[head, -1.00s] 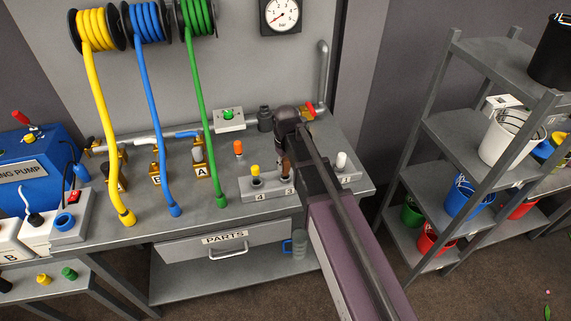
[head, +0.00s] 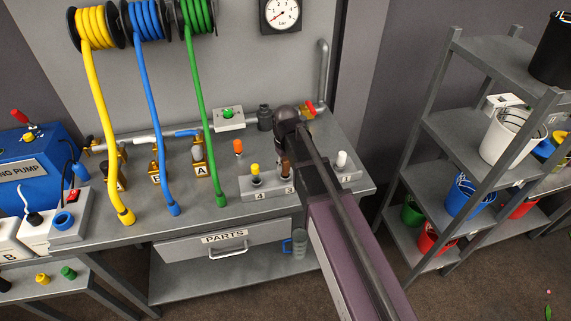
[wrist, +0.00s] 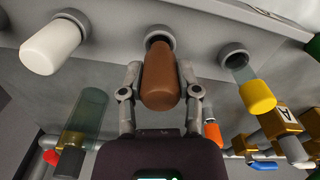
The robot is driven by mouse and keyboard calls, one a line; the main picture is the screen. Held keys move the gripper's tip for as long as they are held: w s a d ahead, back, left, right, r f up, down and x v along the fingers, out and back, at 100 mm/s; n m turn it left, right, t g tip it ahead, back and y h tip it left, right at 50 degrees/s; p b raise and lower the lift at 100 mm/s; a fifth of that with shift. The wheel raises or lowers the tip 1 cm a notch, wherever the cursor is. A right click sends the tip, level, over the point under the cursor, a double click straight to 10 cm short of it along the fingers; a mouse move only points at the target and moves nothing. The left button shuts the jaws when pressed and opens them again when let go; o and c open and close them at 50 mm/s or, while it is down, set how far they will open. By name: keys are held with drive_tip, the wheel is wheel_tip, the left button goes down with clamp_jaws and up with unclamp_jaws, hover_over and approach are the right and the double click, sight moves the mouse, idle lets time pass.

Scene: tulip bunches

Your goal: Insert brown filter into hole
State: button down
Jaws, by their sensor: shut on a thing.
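The brown filter (wrist: 162,88) is held between the two fingers of my gripper (wrist: 160,72) in the wrist view. Its far end is at the ringed hole (wrist: 165,31) in the grey block, lined up with it or slightly in; I cannot tell how deep. In the head view the brown filter (head: 286,170) stands roughly upright over the block (head: 266,190), near label 3. My wrist and arm hide part of the block there.
An orange-topped piece (head: 238,148) stands behind the block. Blue (head: 156,110) and green (head: 205,120) hoses run down to the bench on the left. A grey valve box (head: 229,119) is at the back. A shelf rack (head: 440,130) stands to the right.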

sight(286, 160)
drive_tip(key=shift+f+b, duration=0.85)
drive_tip(key=shift+f, duration=0.05)
drive_tip(key=shift+c, duration=1.2)
unclamp_jaws()
drive_tip(key=shift+r, duration=0.15)
drive_tip(key=shift+r+p, duration=2.4)
drive_tip(key=shift+p, duration=0.15)
drive_tip(key=shift+d, duration=0.1)
drive_tip(key=s+d+m, duration=0.3)
drive_tip(key=s+d, duration=0.3)
drive_tip(key=d, duration=0.3)
drive_tip(key=s+d+m, duration=0.3)
drive_tip(key=s+d, duration=0.4)
drive_tip(key=d, duration=0.3)
drive_tip(key=shift+d, duration=0.3)
